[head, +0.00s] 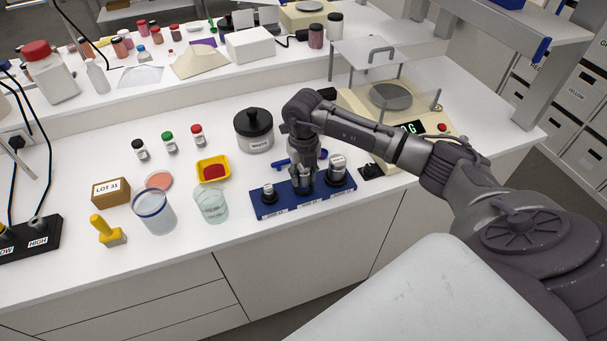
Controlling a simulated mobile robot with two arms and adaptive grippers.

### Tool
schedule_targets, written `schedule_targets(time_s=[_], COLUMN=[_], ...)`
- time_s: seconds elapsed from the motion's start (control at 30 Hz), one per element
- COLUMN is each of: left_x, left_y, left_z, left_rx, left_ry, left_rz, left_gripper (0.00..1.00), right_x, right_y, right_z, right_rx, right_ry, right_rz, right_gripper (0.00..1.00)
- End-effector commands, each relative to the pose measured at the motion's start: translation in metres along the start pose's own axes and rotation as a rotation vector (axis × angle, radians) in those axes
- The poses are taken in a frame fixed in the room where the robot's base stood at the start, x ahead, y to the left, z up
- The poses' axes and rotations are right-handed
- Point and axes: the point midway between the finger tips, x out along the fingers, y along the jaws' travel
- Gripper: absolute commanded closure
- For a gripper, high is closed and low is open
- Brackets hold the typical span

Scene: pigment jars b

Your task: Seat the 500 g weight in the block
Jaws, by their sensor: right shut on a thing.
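The blue block (267,212) stands near the front edge of the white bench, with white labels on its front that are too small to read. A smaller metal weight (268,194) with a dark knob is in its left place, and a larger weight (337,172) is in its right place. My right gripper (304,184) points down over the middle place, shut on a metal weight, which I take as the 500 g weight. The fingers hide most of it, and I cannot tell whether its base rests in the block. My left gripper is out of view.
A balance (388,97) with a clear shield stands behind my right arm. A black-lidded jar (254,131) and a blue tool (283,163) are behind the block. A glass beaker (212,206) and a yellow tray (200,164) are left of it. The bench edge is close in front.

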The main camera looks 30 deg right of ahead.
Motion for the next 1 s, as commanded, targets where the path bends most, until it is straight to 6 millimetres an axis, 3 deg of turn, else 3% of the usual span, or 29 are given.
schedule_targets(time_s=[0.87, 0.9, 1.0], left_x=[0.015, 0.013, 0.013], left_y=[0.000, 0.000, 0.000], left_z=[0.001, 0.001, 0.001], left_rx=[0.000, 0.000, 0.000], left_ry=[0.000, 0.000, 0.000], left_rz=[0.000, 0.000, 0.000], left_gripper=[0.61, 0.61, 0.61], right_x=[0.018, 0.016, 0.016], right_y=[0.001, 0.001, 0.001], right_z=[0.000, 0.001, 0.000], right_rx=[0.000, 0.000, 0.000], right_ry=[-0.001, -0.002, -0.001], right_rz=[0.002, 0.002, 0.001], right_gripper=[1.00, 0.57, 0.41])
